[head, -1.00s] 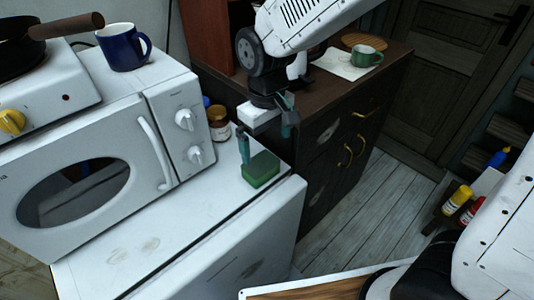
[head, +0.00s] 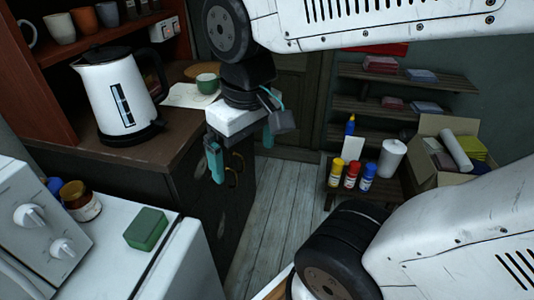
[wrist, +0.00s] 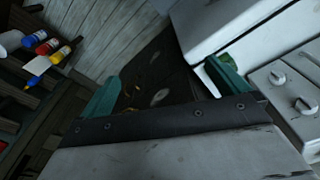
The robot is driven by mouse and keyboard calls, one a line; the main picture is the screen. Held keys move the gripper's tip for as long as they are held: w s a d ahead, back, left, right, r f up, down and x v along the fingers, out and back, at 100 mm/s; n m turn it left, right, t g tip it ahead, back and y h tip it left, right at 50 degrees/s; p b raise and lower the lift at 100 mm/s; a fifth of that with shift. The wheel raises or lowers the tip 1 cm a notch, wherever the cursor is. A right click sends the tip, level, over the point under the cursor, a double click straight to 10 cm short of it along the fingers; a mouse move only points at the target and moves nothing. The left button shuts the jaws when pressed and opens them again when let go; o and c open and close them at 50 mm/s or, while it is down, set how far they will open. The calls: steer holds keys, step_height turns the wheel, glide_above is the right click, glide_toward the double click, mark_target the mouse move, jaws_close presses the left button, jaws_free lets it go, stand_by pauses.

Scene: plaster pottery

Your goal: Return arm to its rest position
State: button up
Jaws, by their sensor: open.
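My gripper (head: 241,158) hangs below my arm in the middle of the head view, in front of the dark cabinet. Its two teal fingers are wide apart with nothing between them. In the wrist view my gripper (wrist: 165,88) also shows open fingers, with the dark cabinet and floor beyond. My gripper is to the right of the white appliance (head: 130,275) and apart from the green sponge (head: 147,228) on its top.
A white kettle (head: 117,97) and a green cup (head: 207,83) stand on the cabinet top. A jar (head: 80,201) is beside the microwave (head: 32,225). Bottles (head: 351,174), a paper roll (head: 391,158) and a cardboard box (head: 446,150) are at right. The plank floor (head: 283,205) is clear.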

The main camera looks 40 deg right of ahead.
steer(key=shift+m, duration=0.6)
steer(key=s, duration=0.1)
steer(key=s+d, duration=0.1)
steer(key=s, duration=0.1)
steer(key=shift+s+d, duration=0.4)
stand_by(0.5)
